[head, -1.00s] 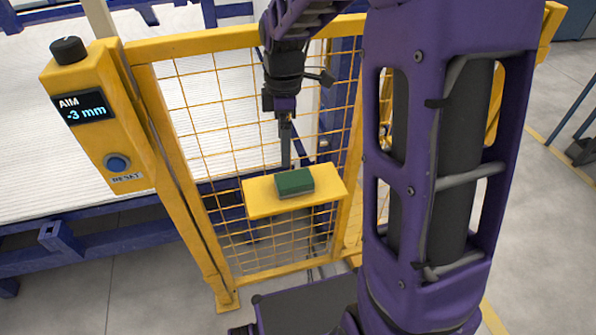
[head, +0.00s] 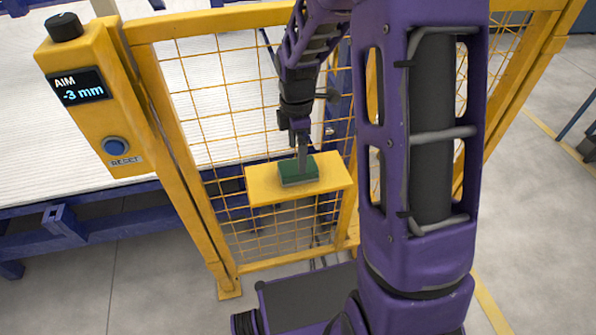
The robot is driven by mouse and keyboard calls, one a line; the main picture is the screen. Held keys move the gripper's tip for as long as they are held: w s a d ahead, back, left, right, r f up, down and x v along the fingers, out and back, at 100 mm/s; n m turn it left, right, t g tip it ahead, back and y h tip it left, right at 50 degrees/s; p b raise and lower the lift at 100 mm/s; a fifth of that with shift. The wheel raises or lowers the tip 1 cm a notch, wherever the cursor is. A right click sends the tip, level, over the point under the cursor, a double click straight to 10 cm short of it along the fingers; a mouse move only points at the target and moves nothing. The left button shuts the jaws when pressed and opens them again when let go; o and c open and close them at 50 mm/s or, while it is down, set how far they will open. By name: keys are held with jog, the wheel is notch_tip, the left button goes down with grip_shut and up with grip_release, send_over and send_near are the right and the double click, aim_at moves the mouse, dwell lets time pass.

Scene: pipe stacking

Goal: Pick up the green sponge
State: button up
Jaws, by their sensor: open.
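The green sponge (head: 298,172) lies flat on a small yellow shelf (head: 265,190) fixed to the mesh fence. Its top is dark green and its lower edge is a greyish layer. My gripper (head: 302,168) points down over the sponge from above, with its fingertips at or just above the sponge's far part. It is open. The fingers overlap in this view, so the gap between them and any contact with the sponge cannot be made out.
A yellow-framed mesh fence (head: 205,110) stands behind the shelf. A yellow post at left carries a control box with a display (head: 80,88) reading "AIM -3 mm", a blue reset button (head: 114,146) and a black knob (head: 63,27).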

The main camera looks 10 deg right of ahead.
jog(key=f, duration=0.4)
jog(key=shift+s+f, duration=0.1)
jog(key=shift+s, duration=0.2)
jog(key=shift+f, duration=0.6)
jog(key=c, duration=1.3)
jog(key=shift+o, duration=0.2)
notch_tip(320, 180, up, 10)
jog(key=shift+r+p, duration=0.1)
jog(key=shift+p, duration=0.2)
